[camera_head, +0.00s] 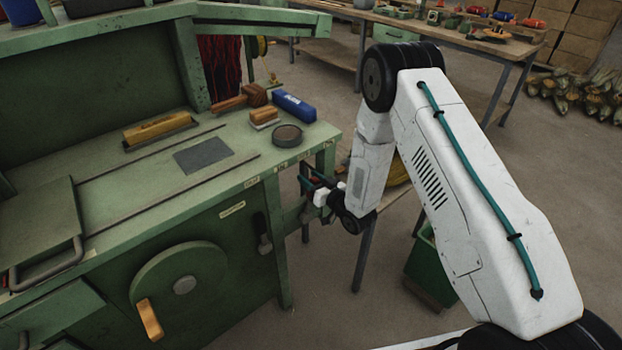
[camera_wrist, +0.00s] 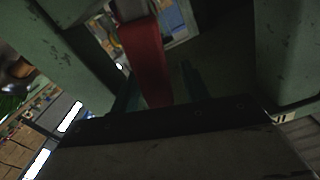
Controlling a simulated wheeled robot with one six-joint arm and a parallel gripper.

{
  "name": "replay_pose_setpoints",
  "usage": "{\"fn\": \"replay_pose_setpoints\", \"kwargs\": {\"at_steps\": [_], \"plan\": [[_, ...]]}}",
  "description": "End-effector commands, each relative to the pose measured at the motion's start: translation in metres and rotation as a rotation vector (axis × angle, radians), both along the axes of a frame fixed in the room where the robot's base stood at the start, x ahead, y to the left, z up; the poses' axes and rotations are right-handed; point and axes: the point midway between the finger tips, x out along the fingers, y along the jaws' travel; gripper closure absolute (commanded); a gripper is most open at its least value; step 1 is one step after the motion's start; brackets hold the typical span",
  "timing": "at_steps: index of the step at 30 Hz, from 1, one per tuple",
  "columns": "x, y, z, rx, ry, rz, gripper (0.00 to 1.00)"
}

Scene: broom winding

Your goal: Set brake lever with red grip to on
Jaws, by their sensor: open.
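The red grip (camera_wrist: 148,62) of the brake lever runs down through the wrist view, between my two dark teal fingers. My gripper (camera_wrist: 160,88) is open around it, with a clear gap on the right side; the left finger is close to the grip, and I cannot tell whether they touch. In the head view my gripper (camera_head: 311,180) is at the right end of the green bench, just below its top edge. Only a small bit of the red grip (camera_head: 315,181) shows there. The lever's pivot and its exact setting are hidden.
The green bench (camera_head: 150,190) carries brushes, a blue block (camera_head: 294,106) and a round dark tin (camera_head: 287,135). Green frame posts (camera_wrist: 285,50) stand on both sides of my gripper. A green bin (camera_head: 430,270) stands on the floor, under my arm. A wheel with wooden handle (camera_head: 180,285) is on the bench front.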

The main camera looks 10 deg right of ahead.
Motion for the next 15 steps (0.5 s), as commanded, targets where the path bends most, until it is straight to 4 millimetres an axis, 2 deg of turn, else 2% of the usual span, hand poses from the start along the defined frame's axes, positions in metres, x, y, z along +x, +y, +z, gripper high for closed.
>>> {"fn": "replay_pose_setpoints", "kwargs": {"at_steps": [9, 15], "plan": [[-0.044, -0.027, 0.000, 0.001, 0.002, -0.003, 0.55], [-0.061, -0.038, 0.000, 0.000, 0.002, -0.001, 0.55]]}}
